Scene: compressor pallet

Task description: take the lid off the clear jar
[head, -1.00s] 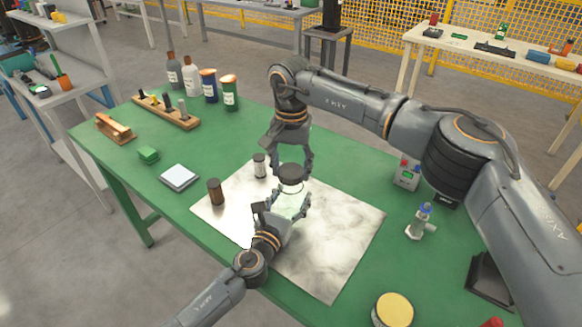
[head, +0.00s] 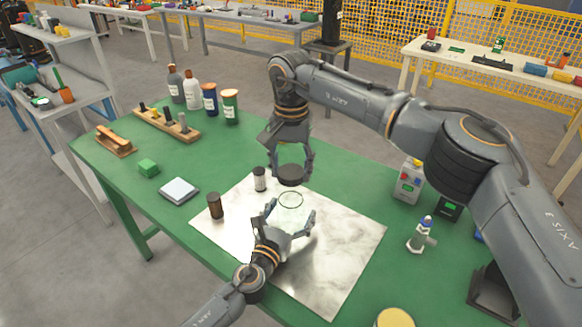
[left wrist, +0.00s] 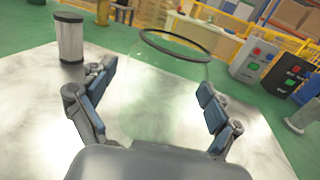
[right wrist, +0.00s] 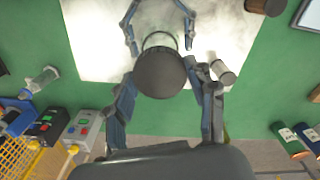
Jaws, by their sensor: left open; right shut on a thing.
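The clear jar (head: 290,212) stands upright on the pale metal sheet (head: 335,262), its rim open. In the left wrist view the jar (left wrist: 165,85) stands between the fingers with its dark rim uncovered. My left gripper (head: 291,220) is open around the jar, its fingers apart from the glass. The dark round lid (head: 290,174) is in my right gripper (head: 292,165), a little above the jar and clear of its rim. In the right wrist view the lid (right wrist: 160,73) sits between the fingertips and hides part of the jar.
A small white-grey cylinder (head: 260,178) and a brown one (head: 215,206) stand at the sheet's left. A silver scale (head: 179,190) and green block (head: 148,167) lie further left. Control boxes (head: 409,182) and a valve-like part (head: 421,234) stand right. Bottles (head: 209,100) stand behind.

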